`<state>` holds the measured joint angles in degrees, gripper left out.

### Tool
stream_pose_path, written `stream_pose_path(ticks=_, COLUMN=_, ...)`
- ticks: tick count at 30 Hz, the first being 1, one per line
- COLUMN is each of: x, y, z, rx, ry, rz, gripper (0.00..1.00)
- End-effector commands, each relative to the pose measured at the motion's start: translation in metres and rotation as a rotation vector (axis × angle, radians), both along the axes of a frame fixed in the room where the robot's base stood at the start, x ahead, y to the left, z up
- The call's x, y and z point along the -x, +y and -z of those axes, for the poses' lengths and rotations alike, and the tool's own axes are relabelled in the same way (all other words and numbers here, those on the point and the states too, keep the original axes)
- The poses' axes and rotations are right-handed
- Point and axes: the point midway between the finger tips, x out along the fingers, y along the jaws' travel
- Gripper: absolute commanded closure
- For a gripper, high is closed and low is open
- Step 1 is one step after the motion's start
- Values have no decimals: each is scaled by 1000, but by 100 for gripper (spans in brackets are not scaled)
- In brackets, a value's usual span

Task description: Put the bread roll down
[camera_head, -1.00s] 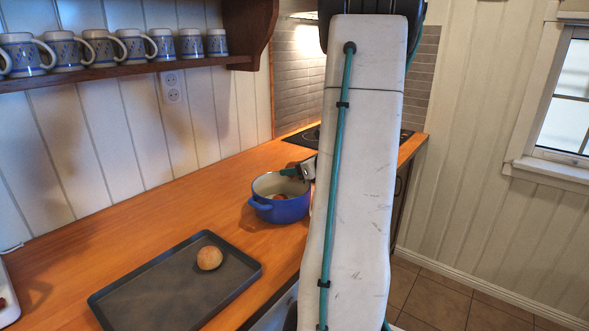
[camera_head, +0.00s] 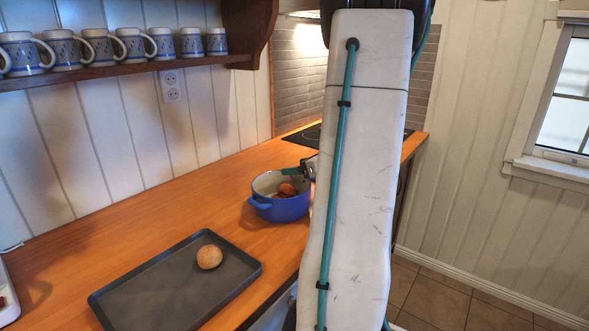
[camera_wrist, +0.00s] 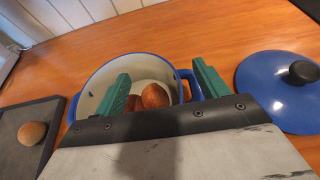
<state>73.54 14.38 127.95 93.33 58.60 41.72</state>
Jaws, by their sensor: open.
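A bread roll (camera_wrist: 154,96) lies in the blue pot (camera_wrist: 181,103), with a second roll (camera_wrist: 131,104) beside it, partly hidden by a finger. Both are bunched in the pot in the head view, where the upper roll (camera_head: 288,188) shows best. My gripper (camera_wrist: 162,70) is open, its two green fingers spread over the pot with nothing held between them. In the head view my gripper (camera_head: 305,170) is at the pot's far right rim, mostly hidden behind my arm. Another roll (camera_head: 209,257) sits on the dark baking tray (camera_head: 150,297).
A blue lid with a black knob (camera_wrist: 275,88) lies right of the pot in the wrist view. The wooden counter (camera_head: 150,215) is clear between the tray and the wall. A hob (camera_head: 310,134) is behind the pot. Mugs (camera_head: 105,47) line the shelf above.

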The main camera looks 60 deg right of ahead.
Motion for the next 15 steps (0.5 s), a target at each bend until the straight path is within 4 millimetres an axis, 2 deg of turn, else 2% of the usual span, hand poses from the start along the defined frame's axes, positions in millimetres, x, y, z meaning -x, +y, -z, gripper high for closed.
stream_pose_path(ticks=3, x=26, y=2, z=-11, rx=2, ry=-1, rz=6, gripper=27)
stream_pose_path(ticks=9, x=65, y=6, z=-27, rx=3, ry=0, rz=5, gripper=27)
stream_pose_path(ticks=15, x=88, y=10, z=-36, rx=1, ry=0, rz=2, gripper=27)
